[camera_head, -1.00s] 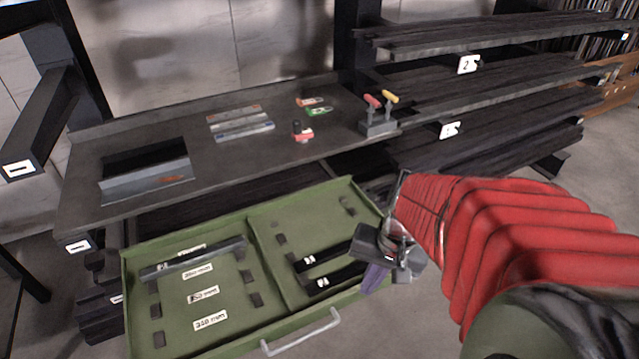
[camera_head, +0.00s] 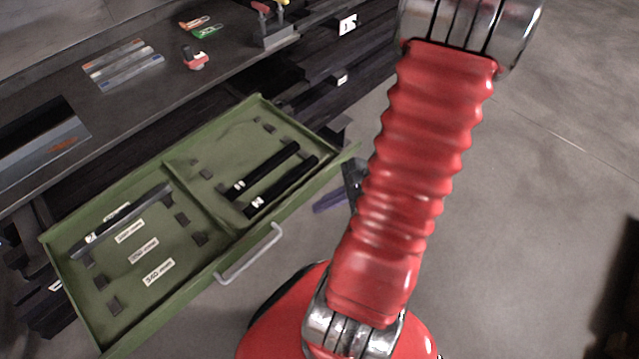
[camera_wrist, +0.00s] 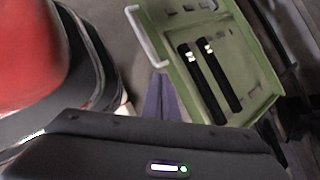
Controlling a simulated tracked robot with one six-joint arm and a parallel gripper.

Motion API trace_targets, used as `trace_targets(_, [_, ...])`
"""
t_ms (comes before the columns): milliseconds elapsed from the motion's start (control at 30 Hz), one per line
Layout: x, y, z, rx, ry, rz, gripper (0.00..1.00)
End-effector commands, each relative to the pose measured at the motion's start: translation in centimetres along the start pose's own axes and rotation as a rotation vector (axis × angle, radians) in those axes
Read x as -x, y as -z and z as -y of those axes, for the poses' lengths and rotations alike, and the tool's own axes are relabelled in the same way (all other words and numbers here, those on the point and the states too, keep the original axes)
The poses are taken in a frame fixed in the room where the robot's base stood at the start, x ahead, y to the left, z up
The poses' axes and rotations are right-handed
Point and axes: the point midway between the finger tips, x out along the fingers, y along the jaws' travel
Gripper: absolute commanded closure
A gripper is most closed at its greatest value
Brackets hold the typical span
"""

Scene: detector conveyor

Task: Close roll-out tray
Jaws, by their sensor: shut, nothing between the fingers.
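The green roll-out tray (camera_head: 235,140) is pulled out from under the workbench. Its pale bar handle (camera_head: 250,254) is on the front face and also shows in the wrist view (camera_wrist: 147,36). My gripper (camera_head: 330,201) is low beside the tray's right front corner, partly hidden behind my red arm in the head view. In the wrist view its purple fingers (camera_wrist: 160,95) are together and empty, over the floor beside the tray, with the handle beyond the tips. I cannot tell whether the gripper touches the tray.
Two black tools (camera_head: 268,170) and a dark bar (camera_head: 120,222) lie in the tray. The bench top (camera_head: 150,95) above holds rulers (camera_head: 122,65) and a red-and-black item (camera_head: 195,58). Dark shelves (camera_head: 345,70) stand behind.

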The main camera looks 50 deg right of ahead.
Motion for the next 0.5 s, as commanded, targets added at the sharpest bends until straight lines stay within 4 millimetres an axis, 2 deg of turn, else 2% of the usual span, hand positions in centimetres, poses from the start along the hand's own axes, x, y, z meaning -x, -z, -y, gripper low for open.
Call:
trace_targets(300, [-1.2, 6.5, 0.8, -0.484, 0.255, 0.04, 1.0])
trace_targets(500, [-1.6, 9.9, 2.2, -0.711, 0.398, 0.026, 1.0])
